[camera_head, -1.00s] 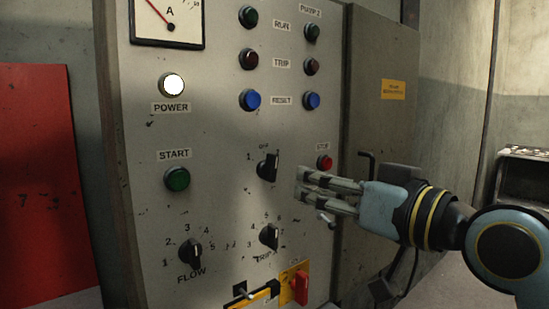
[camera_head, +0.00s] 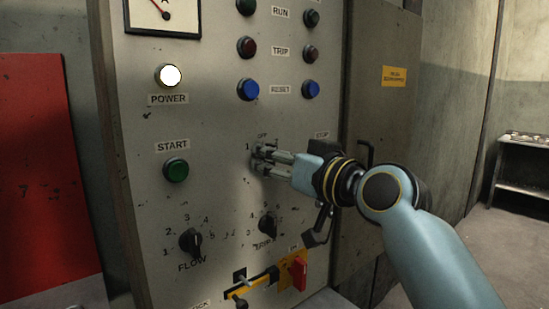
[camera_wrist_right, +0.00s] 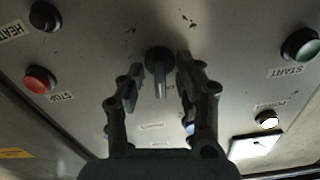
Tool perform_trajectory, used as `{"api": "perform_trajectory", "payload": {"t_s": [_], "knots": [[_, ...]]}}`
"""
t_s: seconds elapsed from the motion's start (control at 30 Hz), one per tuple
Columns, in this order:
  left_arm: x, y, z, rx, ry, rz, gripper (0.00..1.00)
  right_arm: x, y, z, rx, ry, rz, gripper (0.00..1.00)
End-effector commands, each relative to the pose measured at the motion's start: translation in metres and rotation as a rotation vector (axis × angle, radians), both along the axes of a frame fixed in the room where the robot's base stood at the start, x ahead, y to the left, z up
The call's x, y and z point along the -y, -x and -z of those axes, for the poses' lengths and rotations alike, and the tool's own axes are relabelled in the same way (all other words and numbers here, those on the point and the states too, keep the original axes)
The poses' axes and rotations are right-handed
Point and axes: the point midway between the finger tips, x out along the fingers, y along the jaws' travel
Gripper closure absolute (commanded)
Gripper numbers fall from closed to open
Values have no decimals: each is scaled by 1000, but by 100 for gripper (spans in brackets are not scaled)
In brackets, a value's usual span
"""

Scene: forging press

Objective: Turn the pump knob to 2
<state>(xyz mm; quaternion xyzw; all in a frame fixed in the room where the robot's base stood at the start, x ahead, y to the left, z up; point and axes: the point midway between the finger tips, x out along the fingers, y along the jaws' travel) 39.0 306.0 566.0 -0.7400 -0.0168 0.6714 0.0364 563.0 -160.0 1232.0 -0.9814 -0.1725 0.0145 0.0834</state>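The pump knob (camera_wrist_right: 158,72) is a black rotary knob on the grey control panel (camera_head: 215,130). In the wrist view, which looks upside down, its grip bar hangs downward from the round base. In the head view, OFF and 1 are printed around it, and my fingers mostly hide it. My right gripper (camera_head: 265,160) is at the knob, its fingers pointing into the panel. The wrist view shows the right gripper (camera_wrist_right: 157,84) open, one finger on each side of the knob, with gaps between. My left gripper is out of view.
Below are the FLOW knob (camera_head: 190,242), the TRIP knob (camera_head: 267,225) and a red switch (camera_head: 298,273). Blue RESET buttons (camera_head: 248,90) sit above, and the green START button (camera_head: 176,169) is left. The wrist view shows the red STOP button (camera_wrist_right: 40,79) and a HEAT knob (camera_wrist_right: 45,16).

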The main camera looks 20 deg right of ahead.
Motion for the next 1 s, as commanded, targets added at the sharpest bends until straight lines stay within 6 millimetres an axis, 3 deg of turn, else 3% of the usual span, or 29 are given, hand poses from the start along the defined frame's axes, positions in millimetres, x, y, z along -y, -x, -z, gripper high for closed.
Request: {"api": "perform_trajectory", "payload": {"t_s": [0.03, 0.27, 0.67, 1.0], "knots": [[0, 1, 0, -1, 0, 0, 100, 0, 0, 0, 0, 0, 0, 71], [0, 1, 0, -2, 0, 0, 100, 0, 0, 0, 0, 0, 0, 100], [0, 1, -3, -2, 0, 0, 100, 0, 0, 0, -11, -25, 0, 100], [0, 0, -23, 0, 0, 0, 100, 2, 0, -2, -80, -211, -1, 100]]}}
